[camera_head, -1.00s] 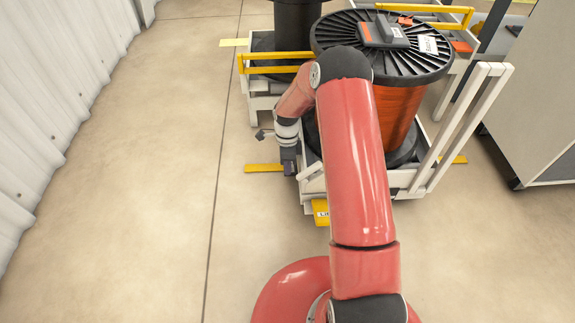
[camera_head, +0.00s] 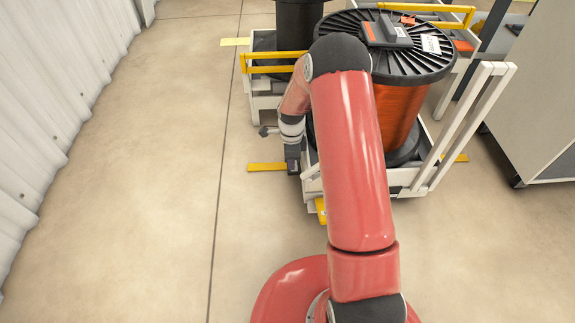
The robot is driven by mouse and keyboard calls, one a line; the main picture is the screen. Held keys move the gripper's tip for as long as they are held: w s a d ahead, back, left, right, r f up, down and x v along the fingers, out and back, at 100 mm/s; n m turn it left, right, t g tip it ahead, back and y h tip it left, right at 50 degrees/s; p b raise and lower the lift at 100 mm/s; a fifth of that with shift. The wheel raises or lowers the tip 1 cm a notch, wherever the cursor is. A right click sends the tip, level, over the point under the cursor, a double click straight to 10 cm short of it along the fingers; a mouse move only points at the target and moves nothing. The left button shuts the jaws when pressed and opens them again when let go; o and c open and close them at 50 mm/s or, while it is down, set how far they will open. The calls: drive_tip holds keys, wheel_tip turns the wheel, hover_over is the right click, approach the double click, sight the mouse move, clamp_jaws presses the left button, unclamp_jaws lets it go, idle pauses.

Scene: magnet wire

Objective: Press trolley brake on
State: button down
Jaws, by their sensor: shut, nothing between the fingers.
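The trolley (camera_head: 412,190) has a pale frame with an upright handle (camera_head: 462,125) at its right side. It carries a large spool of copper-coloured wire (camera_head: 398,117) with a black ribbed top flange. My gripper (camera_head: 293,168) points down at the trolley's left front corner, small and dark in the picture. Its fingers look closed, with nothing seen in them. I cannot tell whether it touches the trolley. No brake pedal can be made out for sure. A yellow labelled piece (camera_head: 321,209) shows low at the trolley's front, partly behind my arm.
A second trolley with yellow rails (camera_head: 275,69) and a black spool (camera_head: 297,25) stands behind. A grey cabinet (camera_head: 540,100) is at the right, a corrugated wall (camera_head: 50,90) at the left. Yellow floor strips (camera_head: 266,167) lie beside the trolley. The left floor is clear.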

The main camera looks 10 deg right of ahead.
wheel_tip(320, 180, up, 11)
drive_tip(key=w, duration=0.1)
drive_tip(key=shift+f+p, duration=0.15)
drive_tip(key=shift+p, duration=0.3)
